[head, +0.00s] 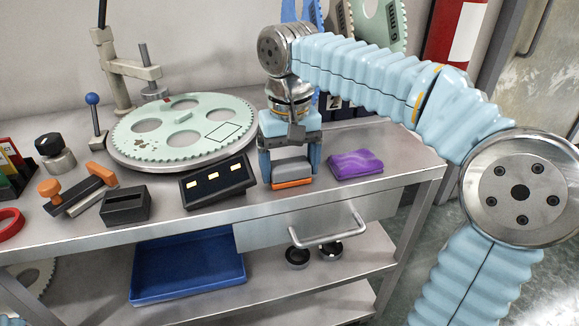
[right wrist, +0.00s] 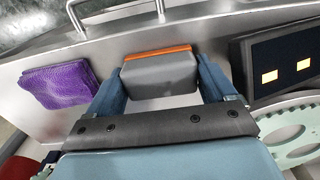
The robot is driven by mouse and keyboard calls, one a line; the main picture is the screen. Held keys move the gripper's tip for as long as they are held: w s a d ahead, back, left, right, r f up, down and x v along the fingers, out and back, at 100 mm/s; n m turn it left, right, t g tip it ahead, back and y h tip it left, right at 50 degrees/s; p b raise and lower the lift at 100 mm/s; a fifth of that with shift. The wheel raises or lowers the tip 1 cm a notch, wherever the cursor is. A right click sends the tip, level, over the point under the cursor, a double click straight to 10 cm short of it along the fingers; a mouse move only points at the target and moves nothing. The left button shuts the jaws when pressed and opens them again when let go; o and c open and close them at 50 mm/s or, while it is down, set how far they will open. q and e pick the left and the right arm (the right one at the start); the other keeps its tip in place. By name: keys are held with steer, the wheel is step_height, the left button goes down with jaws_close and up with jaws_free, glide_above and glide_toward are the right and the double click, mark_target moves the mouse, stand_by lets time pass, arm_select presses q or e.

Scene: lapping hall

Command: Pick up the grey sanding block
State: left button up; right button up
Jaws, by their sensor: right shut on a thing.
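The grey sanding block (head: 292,170) has an orange strip along its lower front edge. It is between the two fingers of my right gripper (head: 290,172), near the front edge of the bench top. In the right wrist view the block (right wrist: 160,76) sits between the fingertips of the right gripper (right wrist: 161,85), which is shut on it. I cannot tell whether the block still touches the bench. My left gripper is in neither view.
A purple cloth (head: 355,164) lies right of the block. A black box with yellow labels (head: 216,182) is close on the left. A large pale-green gear disc (head: 185,130) is behind. A drawer handle (head: 328,235) juts out below the bench top (head: 415,160).

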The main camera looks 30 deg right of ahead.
mark_target(288, 163)
step_height(288, 163, up, 4)
steer(key=shift+a+f+p, duration=0.15)
steer(key=shift+f+p, duration=0.05)
steer(key=shift+p, duration=0.1)
steer(key=s+a+r+p, duration=0.1)
steer(key=s+a+r, duration=0.3)
steer(key=a+r, duration=0.5)
steer(key=a, duration=0.4)
steer(key=shift+r, duration=0.15)
